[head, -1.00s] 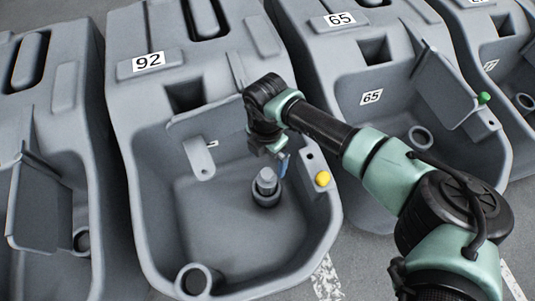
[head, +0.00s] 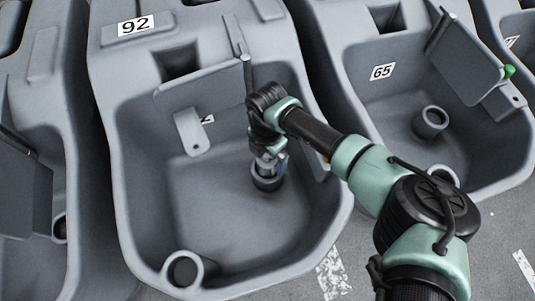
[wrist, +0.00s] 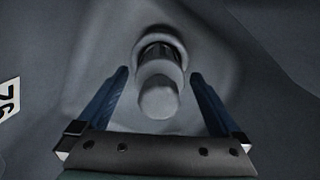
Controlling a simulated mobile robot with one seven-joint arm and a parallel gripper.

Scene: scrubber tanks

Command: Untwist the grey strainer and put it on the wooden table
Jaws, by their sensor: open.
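The grey strainer (wrist: 160,98) stands in a round collar (head: 267,184) on the floor of the tank marked 92 (head: 110,110). In the wrist view it shows as a pale rounded cap with a darker ribbed part beyond it. My gripper (wrist: 159,74) is open, with one blue finger on each side of the strainer and a visible gap to both. In the head view my gripper (head: 270,160) is over the collar and hides most of the strainer. The wooden table is not in view.
The tank walls stand close around my arm. A grey bracket (head: 191,132) hangs on the inner back wall, and a pipe opening (head: 185,270) sits at the front left. A tank marked 65 (head: 470,150) with a raised flap (head: 468,58) is to the right.

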